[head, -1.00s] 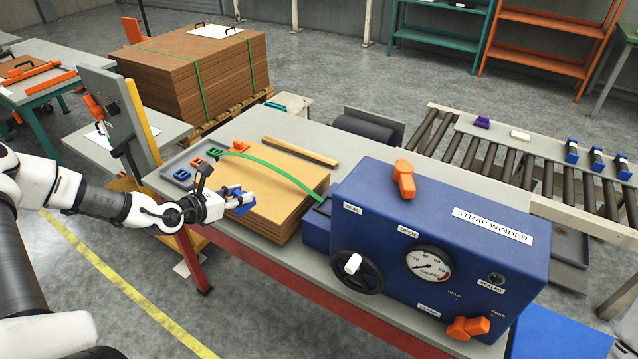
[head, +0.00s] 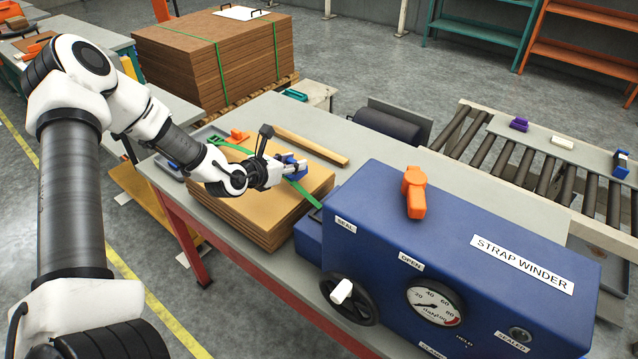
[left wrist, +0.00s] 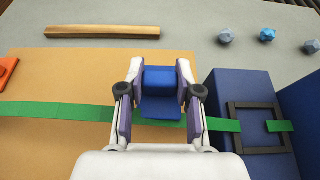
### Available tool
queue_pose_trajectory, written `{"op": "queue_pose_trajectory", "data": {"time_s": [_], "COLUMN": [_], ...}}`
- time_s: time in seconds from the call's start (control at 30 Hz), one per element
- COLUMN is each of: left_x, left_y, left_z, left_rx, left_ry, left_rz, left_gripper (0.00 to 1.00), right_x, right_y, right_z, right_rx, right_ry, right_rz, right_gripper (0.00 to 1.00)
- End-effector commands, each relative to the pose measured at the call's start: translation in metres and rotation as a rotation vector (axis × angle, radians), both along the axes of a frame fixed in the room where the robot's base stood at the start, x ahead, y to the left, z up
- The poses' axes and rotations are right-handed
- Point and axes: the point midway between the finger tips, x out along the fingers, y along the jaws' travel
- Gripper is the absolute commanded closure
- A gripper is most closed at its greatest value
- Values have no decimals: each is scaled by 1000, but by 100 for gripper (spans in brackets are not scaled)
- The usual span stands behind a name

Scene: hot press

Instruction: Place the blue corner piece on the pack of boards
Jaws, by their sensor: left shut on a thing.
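The pack of boards (head: 268,208) is a tan, flat-topped stack on the bench, left of the blue strap winder. A green strap (head: 222,146) runs across its top; in the left wrist view the strap (left wrist: 60,111) passes behind my gripper. My left gripper (head: 290,168) is over the right part of the pack, shut on the blue corner piece (left wrist: 160,95), which sits between both fingers. The piece is in line with the strap. Whether it touches the boards or strap I cannot tell. My right gripper is not in view.
The strap winder (head: 450,235) with handwheel (head: 345,298) and orange lever (head: 414,192) stands close right of the pack. A wooden bar (head: 310,146) lies behind it. An orange piece (head: 238,136) is at the pack's far left. A roller conveyor (head: 560,170) is at right.

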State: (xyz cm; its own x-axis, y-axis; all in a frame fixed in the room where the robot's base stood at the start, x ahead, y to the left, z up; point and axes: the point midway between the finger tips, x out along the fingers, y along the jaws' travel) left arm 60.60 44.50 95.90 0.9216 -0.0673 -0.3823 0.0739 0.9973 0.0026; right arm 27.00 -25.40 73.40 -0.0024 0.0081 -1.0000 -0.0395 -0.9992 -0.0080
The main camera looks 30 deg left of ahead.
Motion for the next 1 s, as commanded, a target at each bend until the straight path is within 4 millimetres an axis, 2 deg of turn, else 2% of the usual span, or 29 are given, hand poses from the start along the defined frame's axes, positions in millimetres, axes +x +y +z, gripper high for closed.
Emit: {"op": "queue_pose_trajectory", "data": {"time_s": [0.03,0.13,0.3,0.53,0.9,0.93,1.0], "left_x": [8,22,37,38,38,38,38], "left_y": [-13,-33,-52,-53,-52,-52,-52], "left_z": [-4,-5,-6,-39,-46,-45,-44], "left_rx": [9,7,1,-1,-1,-1,-1], "left_ry": [3,3,0,1,-2,-2,-1], "left_rz": [-10,-9,-3,-1,-1,-1,-1], "left_gripper": [93,93,93,93,93,59,41], "right_x": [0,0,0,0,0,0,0], "right_y": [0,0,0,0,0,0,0], "right_z": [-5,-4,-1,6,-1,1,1], "right_rx": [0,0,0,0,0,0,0], "right_ry": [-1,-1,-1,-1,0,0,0], "right_rz": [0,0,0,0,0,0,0], "right_gripper": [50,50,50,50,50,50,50]}}
